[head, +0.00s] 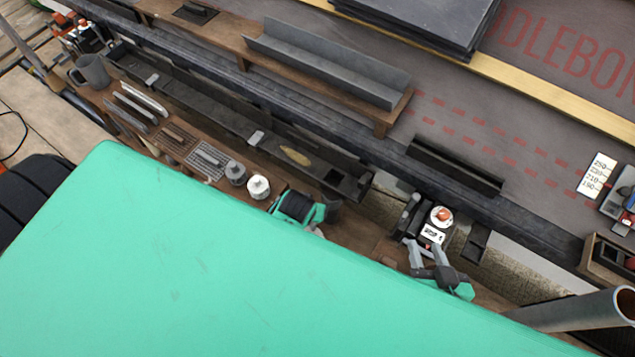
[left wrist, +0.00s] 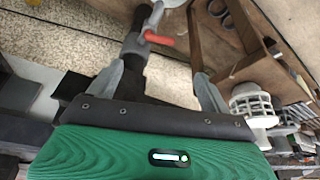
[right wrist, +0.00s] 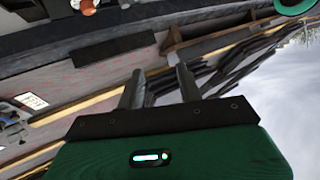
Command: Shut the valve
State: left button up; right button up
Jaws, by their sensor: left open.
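A white disc with an orange-red knob (head: 443,214) sits on a dark block above a small white label in the head view. The knob also shows at the top edge of the right wrist view (right wrist: 88,6). A red-orange lever (left wrist: 158,39) on a dark pipe shows in the left wrist view. I cannot tell which of these is the valve. My right gripper (head: 424,245) is open and empty, just below the label, with its fingers apart. My left gripper (left wrist: 157,75) is open, with the dark pipe between and beyond its fingers; contact is unclear.
A long dark gutter (head: 225,115) and a grey angled profile (head: 325,65) lie along the work. White and grey round fittings (head: 258,187) stand on the brown shelf. A grey pipe (head: 575,311) rises at lower right.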

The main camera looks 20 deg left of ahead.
pick_arm(q)
jog(key=b+x, duration=0.5)
jog(key=x, duration=0.8)
jog(key=shift+w+f, duration=0.25)
pick_arm(e)
jog(key=w+d+r+t+y, duration=0.1)
jog(key=d+r+t, duration=0.1)
jog(key=r+t, duration=0.5)
jog(key=w+d+r+t, duration=0.1)
jog(key=r+t, duration=0.5)
jog(key=r, duration=0.6)
jog(key=shift+w+d+r+m+t+y, duration=0.2)
jog(key=shift+w+d+m+t+y, duration=0.15)
jog(key=shift+w, duration=0.2)
pick_arm(q)
jog(key=c, duration=1)
